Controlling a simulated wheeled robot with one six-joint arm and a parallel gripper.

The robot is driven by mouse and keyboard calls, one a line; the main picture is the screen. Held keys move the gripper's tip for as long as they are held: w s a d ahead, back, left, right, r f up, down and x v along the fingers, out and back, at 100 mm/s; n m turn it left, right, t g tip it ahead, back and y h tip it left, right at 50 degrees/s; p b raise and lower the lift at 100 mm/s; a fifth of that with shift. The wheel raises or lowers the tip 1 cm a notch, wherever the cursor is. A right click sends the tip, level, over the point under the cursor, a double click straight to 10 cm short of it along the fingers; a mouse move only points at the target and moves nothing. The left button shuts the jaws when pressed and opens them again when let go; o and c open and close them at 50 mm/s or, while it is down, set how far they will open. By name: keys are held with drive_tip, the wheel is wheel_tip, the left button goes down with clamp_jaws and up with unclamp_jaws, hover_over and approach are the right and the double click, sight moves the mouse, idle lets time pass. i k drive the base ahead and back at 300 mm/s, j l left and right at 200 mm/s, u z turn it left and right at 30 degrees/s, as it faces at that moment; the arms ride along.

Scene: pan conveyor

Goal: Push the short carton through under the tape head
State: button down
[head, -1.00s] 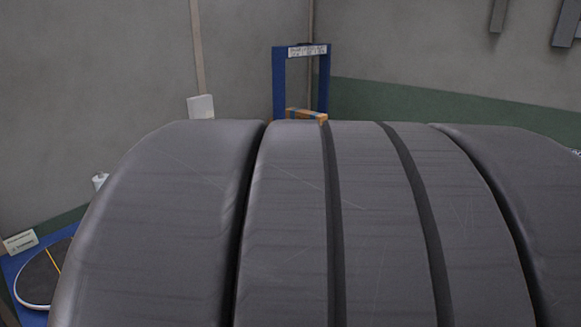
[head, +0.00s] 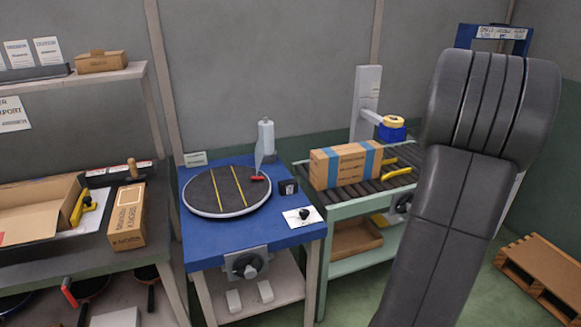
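A brown carton with blue bands (head: 333,168) sits upright on the roller conveyor (head: 352,199). I take it for the short carton, but its label is too small to read. What looks like the tape head, a yellow and blue unit (head: 393,130), is carried on a white post (head: 366,100) at the conveyor's far side, behind and to the right of the carton. Whether the carton is partly beneath it, I cannot tell. My dark grey arm covers the conveyor's right end. My gripper is not in view.
A blue table (head: 305,231) with a round turntable (head: 215,208) stands left of the conveyor. A bench further left holds another carton (head: 127,216). A blue frame (head: 465,36) rises behind my arm. A wooden pallet (head: 545,268) lies on the floor at right.

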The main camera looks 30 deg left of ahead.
sight(340, 165)
drive_tip(key=i+u, duration=0.1)
drive_tip(key=u, duration=0.3)
drive_tip(key=i+u, duration=0.15)
drive_tip(key=u, duration=0.3)
drive_tip(key=i+l+u, duration=0.1)
drive_tip(key=u, duration=0.3)
drive_tip(key=i+l+u, duration=0.1)
drive_tip(key=u, duration=0.3)
drive_tip(key=i+l+u, duration=0.1)
drive_tip(key=l, duration=0.2)
drive_tip(key=i+l+u, duration=0.2)
drive_tip(key=i+l, duration=0.15)
drive_tip(key=l, duration=0.3)
drive_tip(key=i+l+u, duration=0.1)
drive_tip(key=l, duration=0.25)
